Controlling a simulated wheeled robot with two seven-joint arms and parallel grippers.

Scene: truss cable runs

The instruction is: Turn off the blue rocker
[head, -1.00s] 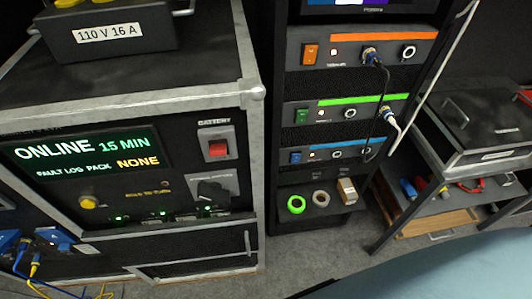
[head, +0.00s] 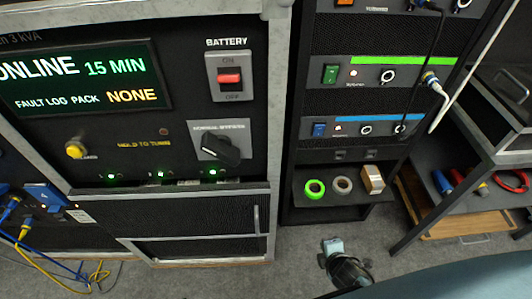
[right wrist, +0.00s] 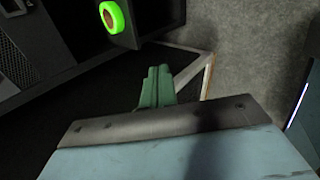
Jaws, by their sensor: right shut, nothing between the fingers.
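The blue rocker (head: 318,129) is at the left end of the panel with the blue strip (head: 370,125), the lowest switch panel in the rack. A small lit indicator (head: 338,129) is just right of it. I cannot tell which way the rocker is tipped. My right gripper (head: 333,246) is in front of the rack near the floor, below the rocker and well apart from it. In the right wrist view its fingers (right wrist: 156,84) are together and empty. The rocker does not show in that view. My left gripper is not in view.
Above is a green rocker (head: 330,74). Below, a shelf (head: 320,205) holds green tape (head: 314,189), grey tape (head: 342,185) and a small box (head: 372,180). A power unit (head: 190,220) stands left, a metal-framed table (head: 440,205) right. A white cable (head: 438,86) hangs at right.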

